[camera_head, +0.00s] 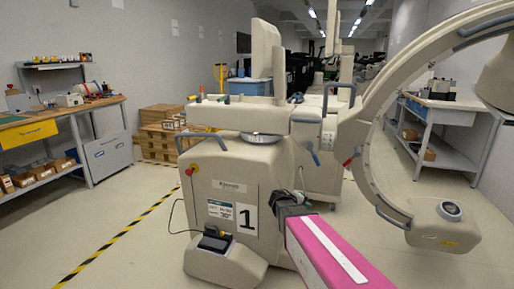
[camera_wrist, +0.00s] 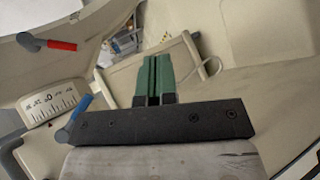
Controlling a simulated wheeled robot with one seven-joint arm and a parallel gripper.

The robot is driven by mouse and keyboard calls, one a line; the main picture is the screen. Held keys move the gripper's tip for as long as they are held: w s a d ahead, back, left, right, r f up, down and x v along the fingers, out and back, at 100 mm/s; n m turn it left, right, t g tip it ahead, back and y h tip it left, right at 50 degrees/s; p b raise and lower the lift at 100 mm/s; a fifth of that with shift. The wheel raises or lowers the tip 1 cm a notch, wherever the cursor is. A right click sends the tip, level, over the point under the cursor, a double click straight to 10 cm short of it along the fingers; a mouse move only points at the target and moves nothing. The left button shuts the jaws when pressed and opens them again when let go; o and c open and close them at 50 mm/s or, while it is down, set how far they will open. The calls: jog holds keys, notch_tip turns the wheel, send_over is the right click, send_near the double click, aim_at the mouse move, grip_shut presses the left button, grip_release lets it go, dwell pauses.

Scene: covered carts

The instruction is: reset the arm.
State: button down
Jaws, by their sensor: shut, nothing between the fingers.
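My gripper shows in the wrist view with its two green fingers (camera_wrist: 155,70) side by side and shut, with nothing between them. In the head view my pink arm with a white stripe reaches forward from the lower right. The dark end of my arm (camera_head: 290,206) is in front of the beige machine (camera_head: 250,180), close to its right side in the picture. The fingers are too small to make out in the head view. I cannot tell whether my gripper touches the machine.
A workbench (camera_head: 62,112) stands at left, wooden crates (camera_head: 160,130) behind, a grey table (camera_head: 443,112) at right. The floor at left, with a yellow-black line (camera_head: 118,238), is clear.

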jog(key=s+a+f+m+g+y, duration=0.2)
jog(key=s+f+y, duration=0.2)
jog(key=s, duration=0.5)
jog(key=s+a+f+m+g+y, duration=0.2)
jog(key=s+f+m+g+y, duration=0.1)
jog(key=s+y, duration=0.4)
jog(key=s+f, duration=0.1)
jog(key=s, duration=0.1)
jog(key=shift+s+a+f+g+y, duration=0.15)
jog(key=shift+s+f+g+y, duration=0.15)
jog(key=shift+s+f, duration=0.1)
